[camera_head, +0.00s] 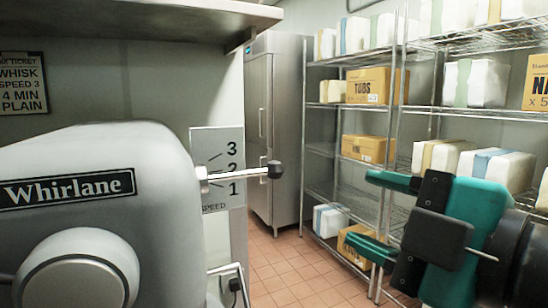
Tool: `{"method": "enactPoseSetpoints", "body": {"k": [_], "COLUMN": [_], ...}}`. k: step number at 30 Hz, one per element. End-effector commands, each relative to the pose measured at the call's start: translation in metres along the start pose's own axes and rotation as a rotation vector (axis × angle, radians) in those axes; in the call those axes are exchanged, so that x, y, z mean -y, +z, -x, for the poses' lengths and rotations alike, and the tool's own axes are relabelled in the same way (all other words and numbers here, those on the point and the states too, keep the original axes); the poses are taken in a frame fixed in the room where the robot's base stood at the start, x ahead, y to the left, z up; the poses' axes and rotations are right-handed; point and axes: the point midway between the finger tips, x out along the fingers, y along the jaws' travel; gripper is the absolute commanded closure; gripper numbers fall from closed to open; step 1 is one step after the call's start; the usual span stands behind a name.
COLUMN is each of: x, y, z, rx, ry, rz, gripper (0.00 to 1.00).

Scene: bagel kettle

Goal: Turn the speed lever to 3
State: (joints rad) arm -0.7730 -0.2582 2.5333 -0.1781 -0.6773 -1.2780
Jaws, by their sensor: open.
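The speed lever (245,173) is a metal rod with a black knob (275,169), sticking out rightward from the side of the grey Whirlane mixer (95,220). The speed plate (217,145) behind it carries the marks 3, 2 and 1 from top to bottom. The rod is nearly level and lies between the 2 and the 1 in this view; the exact setting is hard to tell. My gripper (370,212), green and black, is to the right of the knob and apart from it. Its fingers point left, are spread one above the other, and hold nothing.
A ticket (22,83) on the left wall reads WHISK, SPEED 3, 4 MIN, PLAIN. A shelf (140,20) overhangs the mixer. A steel fridge (275,130) and wire racks (345,195) with boxes stand behind. The space between knob and gripper looks clear.

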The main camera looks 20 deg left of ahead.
Motion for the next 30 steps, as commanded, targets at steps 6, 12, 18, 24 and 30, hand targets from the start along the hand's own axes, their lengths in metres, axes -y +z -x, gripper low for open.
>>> {"method": "enactPoseSetpoints", "body": {"k": [6,12,18,24,30], "x": [-0.008,-0.010,-0.007,-0.009,-0.008], "y": [-0.005,-0.005,-0.005,-0.005,-0.005], "z": [-0.009,-0.026,-0.060,-0.104,-0.144], "rx": [-0.009,-0.006,-0.007,-0.007,-0.006], "ry": [0.014,0.011,0.013,0.015,0.015], "rz": [0.023,0.020,0.019,0.019,0.020], "gripper": [0.46,0.46,0.46,0.46,0.46]}}
